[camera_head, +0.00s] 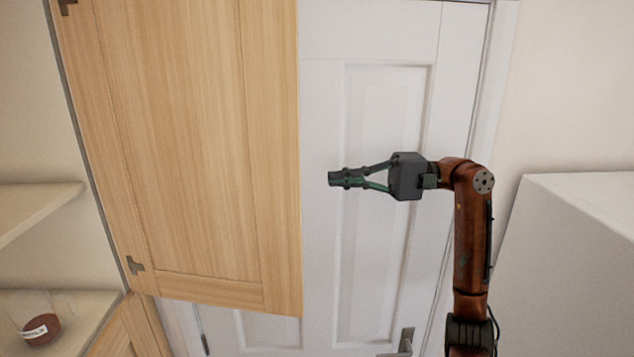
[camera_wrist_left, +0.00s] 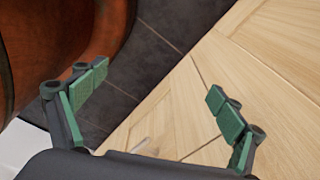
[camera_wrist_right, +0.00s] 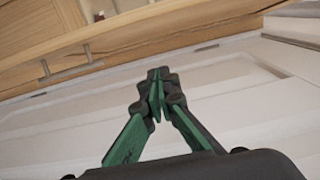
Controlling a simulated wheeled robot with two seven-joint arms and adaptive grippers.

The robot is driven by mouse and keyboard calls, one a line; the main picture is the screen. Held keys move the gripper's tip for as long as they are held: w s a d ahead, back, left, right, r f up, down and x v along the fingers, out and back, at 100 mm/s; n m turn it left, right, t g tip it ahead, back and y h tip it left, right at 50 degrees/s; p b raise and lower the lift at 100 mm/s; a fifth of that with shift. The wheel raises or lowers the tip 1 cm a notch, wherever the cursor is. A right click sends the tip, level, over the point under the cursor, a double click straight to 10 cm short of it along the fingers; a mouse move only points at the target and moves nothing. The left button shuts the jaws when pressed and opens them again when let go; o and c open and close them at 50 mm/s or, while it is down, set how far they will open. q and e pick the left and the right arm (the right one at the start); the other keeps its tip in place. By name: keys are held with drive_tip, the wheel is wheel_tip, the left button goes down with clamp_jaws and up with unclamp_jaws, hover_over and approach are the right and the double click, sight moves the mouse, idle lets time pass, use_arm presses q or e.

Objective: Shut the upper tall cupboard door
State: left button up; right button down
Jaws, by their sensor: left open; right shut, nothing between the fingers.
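The upper tall cupboard door (camera_head: 195,140) is a light wood panel standing open, with its hinges along its left edge in the head view. Its free edge is on the right, in front of a white door. My right gripper (camera_head: 334,178) is shut and empty, just right of that free edge, with a visible gap between them. In the right wrist view its fingertips (camera_wrist_right: 156,85) meet. My left gripper (camera_wrist_left: 158,82) shows only in the left wrist view, open and empty, with wood panels and dark floor tiles behind it.
Open cupboard shelves (camera_head: 35,205) are at the left, with a labelled brown jar (camera_head: 40,331) on the lower one. The white panelled door (camera_head: 385,130) has a metal handle (camera_head: 403,341). A white block-shaped unit (camera_head: 580,225) stands at the right.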

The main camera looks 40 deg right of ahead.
sight(294, 189)
drive_tip(key=a+p, duration=0.1)
drive_tip(key=a, duration=0.2)
drive_tip(key=w+a, duration=0.1)
drive_tip(key=a, duration=0.2)
drive_tip(key=w+a+p, duration=0.1)
drive_tip(key=a, duration=0.3)
drive_tip(key=shift+p, duration=0.35)
drive_tip(key=shift+s+a, duration=0.15)
drive_tip(key=shift+s, duration=0.1)
drive_tip(key=shift+a, duration=0.2)
drive_tip(key=shift+s, duration=0.1)
